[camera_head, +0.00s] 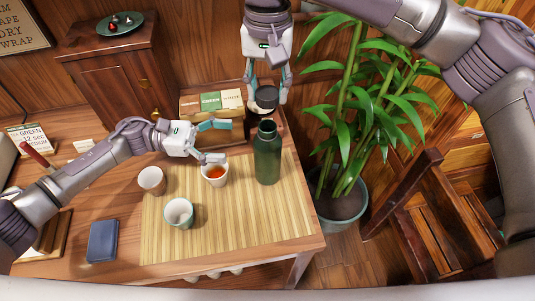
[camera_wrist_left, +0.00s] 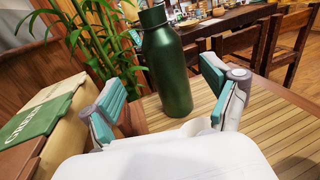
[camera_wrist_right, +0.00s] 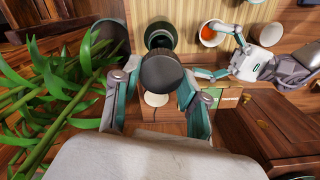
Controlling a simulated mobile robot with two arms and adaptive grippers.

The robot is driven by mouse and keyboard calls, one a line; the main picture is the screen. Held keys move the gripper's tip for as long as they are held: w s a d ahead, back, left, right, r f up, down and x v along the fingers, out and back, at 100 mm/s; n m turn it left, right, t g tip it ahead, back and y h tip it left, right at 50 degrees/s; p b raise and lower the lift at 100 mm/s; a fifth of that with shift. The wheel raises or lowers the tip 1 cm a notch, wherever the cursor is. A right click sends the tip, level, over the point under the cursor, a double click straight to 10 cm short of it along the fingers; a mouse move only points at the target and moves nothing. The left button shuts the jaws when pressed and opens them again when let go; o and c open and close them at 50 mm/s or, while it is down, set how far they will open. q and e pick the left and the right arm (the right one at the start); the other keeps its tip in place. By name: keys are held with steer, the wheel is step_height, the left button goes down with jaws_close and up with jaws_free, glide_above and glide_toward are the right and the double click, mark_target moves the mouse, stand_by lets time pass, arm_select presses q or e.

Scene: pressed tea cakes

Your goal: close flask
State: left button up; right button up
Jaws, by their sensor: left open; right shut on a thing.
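The green flask (camera_head: 267,158) stands upright and open-topped on the bamboo mat. It also shows in the left wrist view (camera_wrist_left: 168,68) beyond the left fingers, and in the right wrist view its mouth (camera_wrist_right: 160,37) shows dark and open. My right gripper (camera_head: 267,94) is shut on the dark round lid (camera_head: 266,99); the lid also shows in the right wrist view (camera_wrist_right: 161,74). In the head view the lid is just behind and above the flask's mouth, apart from it. My left gripper (camera_head: 222,142) is open and empty, left of the flask, above the tea cup.
A cup of reddish tea (camera_head: 215,176) stands left of the flask on the bamboo mat (camera_head: 230,235). Two more cups (camera_head: 152,180) (camera_head: 179,213) stand further left. Boxes (camera_head: 215,102) stand behind. A potted plant (camera_head: 343,210) is right of the table. The mat's front right is clear.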

mark_target(277, 144)
steer(key=shift+s+r, duration=0.2)
steer(key=shift+s, duration=0.25)
steer(key=shift+w+f, duration=0.1)
steer(key=shift+w, duration=0.05)
arm_select(q)
steer(key=d, duration=0.8)
steer(key=s+d, duration=0.1)
steer(key=d, duration=0.3)
steer(key=shift+s+r, duration=0.1)
jaws_close()
arm_select(e)
steer(key=shift+f, duration=2.5)
steer(key=shift+f, duration=0.9)
steer(key=shift+f, duration=0.55)
